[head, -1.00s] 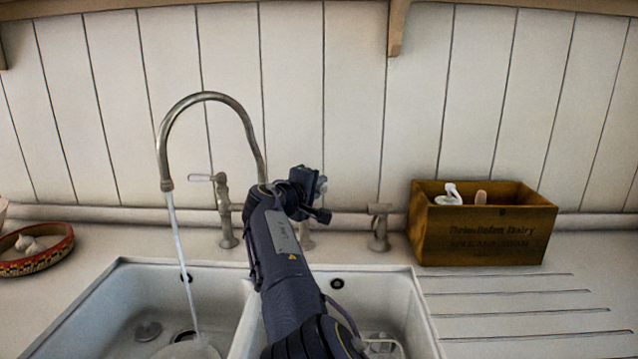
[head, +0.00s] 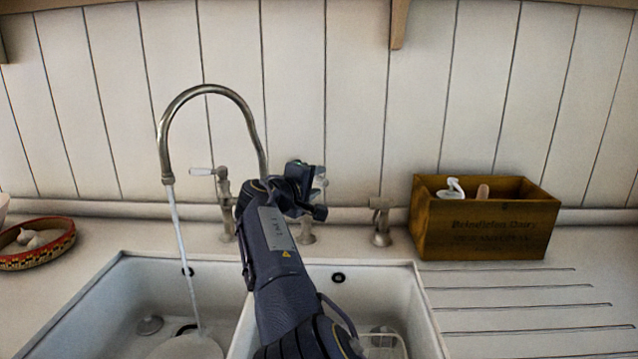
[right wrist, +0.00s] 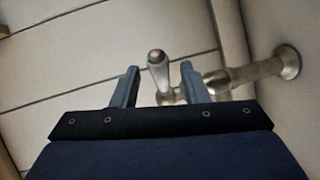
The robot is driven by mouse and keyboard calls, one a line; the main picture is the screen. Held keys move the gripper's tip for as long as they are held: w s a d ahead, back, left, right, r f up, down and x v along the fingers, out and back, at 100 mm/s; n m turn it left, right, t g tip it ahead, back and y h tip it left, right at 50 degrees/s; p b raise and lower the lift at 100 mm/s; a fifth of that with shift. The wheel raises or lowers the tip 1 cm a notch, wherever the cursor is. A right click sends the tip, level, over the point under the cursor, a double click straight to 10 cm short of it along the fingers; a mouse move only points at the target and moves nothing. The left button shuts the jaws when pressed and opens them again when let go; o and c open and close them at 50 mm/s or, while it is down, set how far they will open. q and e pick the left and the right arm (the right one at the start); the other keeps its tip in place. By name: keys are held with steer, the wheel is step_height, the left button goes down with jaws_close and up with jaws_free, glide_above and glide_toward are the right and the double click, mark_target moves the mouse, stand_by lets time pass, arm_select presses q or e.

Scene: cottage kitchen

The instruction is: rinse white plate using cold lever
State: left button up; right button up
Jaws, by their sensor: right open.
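The white plate (head: 188,347) lies low in the left basin, cut off by the picture's lower edge. A stream of water (head: 184,250) falls from the arched spout (head: 207,91) onto it. A tap lever with a pale handle (head: 203,171) stands left of my arm. My right gripper (head: 310,183) is at a second tap pillar (head: 307,232), mostly hidden behind it. In the right wrist view my open fingers (right wrist: 158,76) stand either side of a lever with a pale handle (right wrist: 158,70); contact cannot be told. My left gripper is out of view.
My right arm crosses the right basin (head: 390,285), which holds a wire rack (head: 385,343). A metal fitting (head: 381,222) and a wooden box (head: 483,222) stand right of the gripper. A patterned bowl (head: 38,245) is at far left. The grooved drainer (head: 530,310) is clear.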

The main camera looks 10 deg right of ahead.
steer(key=v, duration=0.5)
steer(key=shift+s+a+b, duration=0.25)
steer(key=shift+s+b, duration=0.05)
stand_by(0.7)
